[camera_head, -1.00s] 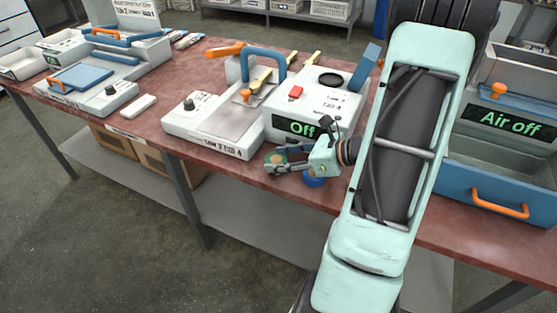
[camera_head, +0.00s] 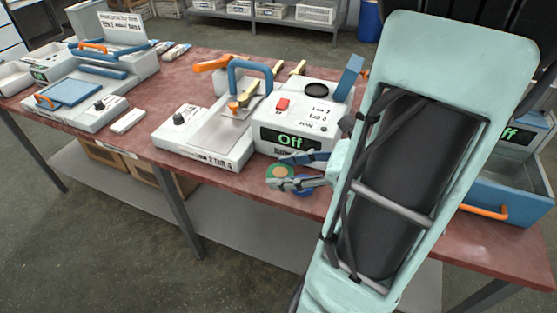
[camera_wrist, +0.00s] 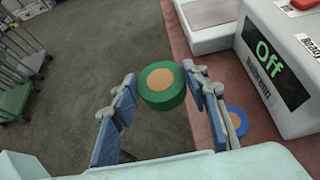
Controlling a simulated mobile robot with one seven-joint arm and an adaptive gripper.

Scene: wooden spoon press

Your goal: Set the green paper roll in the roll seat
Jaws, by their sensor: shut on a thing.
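The green paper roll (camera_head: 280,172) has an orange-brown core. My gripper (camera_head: 277,171) is shut on its sides and holds it near the table's front edge, below the "Off" display. In the wrist view the green roll (camera_wrist: 161,89) sits between the blue-padded fingertips (camera_wrist: 159,75), with floor behind it. A dark ring (camera_head: 316,90) on top of the white control box (camera_head: 325,115) looks like a round seat and is empty; I cannot tell for certain that it is the roll seat. It is up and right of my gripper.
A blue roll (camera_wrist: 238,120) lies on the table beside the right finger. The press plate (camera_head: 215,133) with its blue handle (camera_head: 250,68) is left of the control box. A blue upright part (camera_head: 350,77) stands behind the box.

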